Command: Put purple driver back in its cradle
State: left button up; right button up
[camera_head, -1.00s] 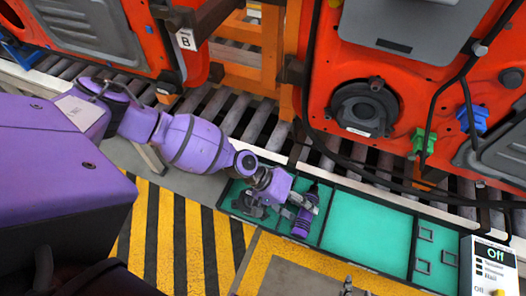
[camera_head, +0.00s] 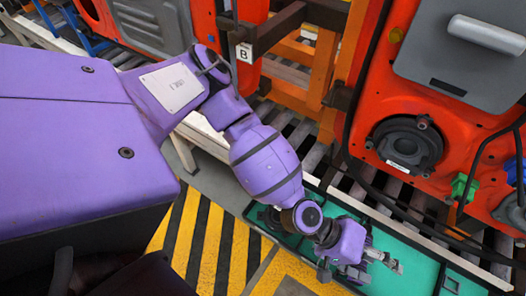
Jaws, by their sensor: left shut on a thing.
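My left gripper (camera_head: 372,264) is low over the green tray (camera_head: 420,262), in its left-middle part. It is shut on the purple driver (camera_head: 357,274), which is mostly hidden by the fingers and wrist. A dark fixture (camera_head: 270,216) shows in the left compartment of the tray, partly covered by my arm; I cannot tell whether it is the cradle. Whether the driver touches the tray floor cannot be told. My right gripper is not in view.
Orange-red door panels (camera_head: 440,110) hang behind the tray, with black cables near its right part. A roller conveyor (camera_head: 310,150) runs behind the tray. Yellow and black floor stripes (camera_head: 215,245) lie in front.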

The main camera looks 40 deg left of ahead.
pick_arm(q)
jog(key=w+r+n+t, duration=0.4)
jog(key=r+n+t, duration=0.15)
jog(key=r, duration=0.45)
jog(key=w+a+r+n+t+y, duration=0.2)
jog(key=a+r+n+t+y, duration=0.1)
jog(key=a, duration=0.7)
jog(key=w+a+r+n+t+y, duration=0.2)
jog(key=a+r+n+t+y, duration=0.2)
jog(key=a, duration=0.5)
jog(key=shift+w+a+r+t+y, duration=0.3)
jog(key=shift+w+a+r+t, duration=0.1)
jog(key=shift+t, duration=0.35)
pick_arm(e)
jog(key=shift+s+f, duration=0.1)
